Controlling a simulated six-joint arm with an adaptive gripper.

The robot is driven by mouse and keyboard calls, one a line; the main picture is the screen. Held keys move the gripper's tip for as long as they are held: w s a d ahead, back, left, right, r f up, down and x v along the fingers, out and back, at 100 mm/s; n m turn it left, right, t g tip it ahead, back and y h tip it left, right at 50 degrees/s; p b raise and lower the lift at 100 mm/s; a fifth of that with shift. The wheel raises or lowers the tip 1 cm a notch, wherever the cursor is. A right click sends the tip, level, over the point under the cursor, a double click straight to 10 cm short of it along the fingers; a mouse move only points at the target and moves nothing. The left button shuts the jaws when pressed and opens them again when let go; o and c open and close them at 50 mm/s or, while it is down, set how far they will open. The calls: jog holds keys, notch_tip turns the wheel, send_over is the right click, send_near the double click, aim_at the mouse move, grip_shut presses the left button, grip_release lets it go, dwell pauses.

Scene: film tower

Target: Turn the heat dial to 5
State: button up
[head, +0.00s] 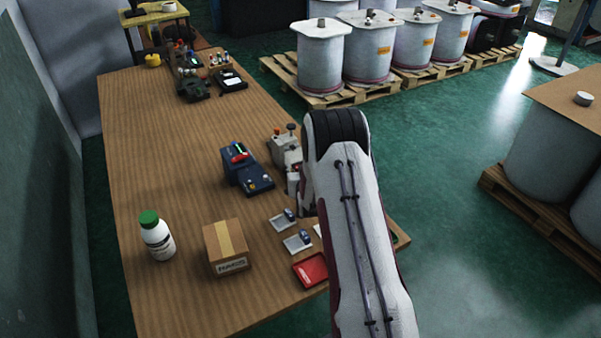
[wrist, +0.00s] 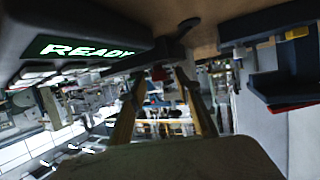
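No heat dial with readable numbers shows in either view. In the wrist view a dark housing (wrist: 75,30) with a lit green "READY" display (wrist: 88,50) fills the upper left. A small dark part (wrist: 178,38) sticks out beside it; I cannot tell whether it is the dial. My gripper (wrist: 162,78) shows as two fingers spread apart, with nothing seen held between them. A pale grey device (head: 285,150) with knobs stands just left of the arm. A dark blue device (head: 238,165) with a green display stands farther left.
On the wooden table (head: 150,130) are a white bottle with a green cap (head: 157,240), a cardboard box (head: 226,248), small trays (head: 297,242) and a red tray (head: 310,270). More equipment (head: 192,88) stands at the far end. The table's left side is mostly clear.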

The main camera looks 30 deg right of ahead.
jog(key=v, duration=1.2)
dwell(0.5)
